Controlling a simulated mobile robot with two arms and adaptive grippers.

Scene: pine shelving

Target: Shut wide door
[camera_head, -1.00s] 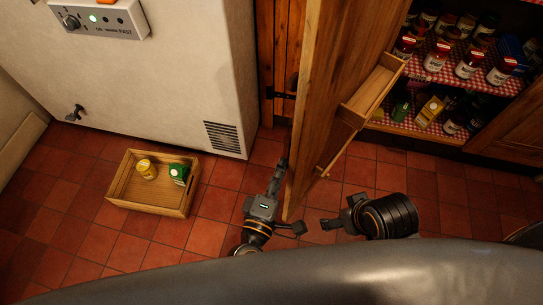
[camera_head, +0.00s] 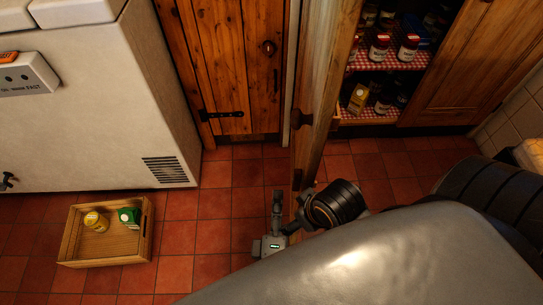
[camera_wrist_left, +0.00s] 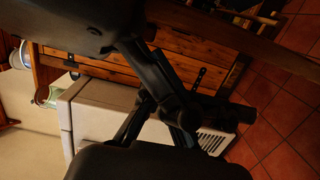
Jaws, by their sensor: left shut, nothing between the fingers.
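The wide wooden door (camera_head: 325,90) stands open, seen nearly edge-on in the head view, with a dark round knob (camera_head: 300,118) on its left side. The cupboard behind it shows shelves with checked lining (camera_head: 395,62). My left gripper (camera_head: 277,197) is shut and empty, low beside the door's bottom end, on its left. I cannot tell whether it touches the door. The left gripper's fingers also show in the left wrist view (camera_wrist_left: 165,95).
A white freezer (camera_head: 105,110) stands at the left. A closed plank door (camera_head: 228,65) is behind. Red tile floor (camera_head: 225,175) is free between crate and door.

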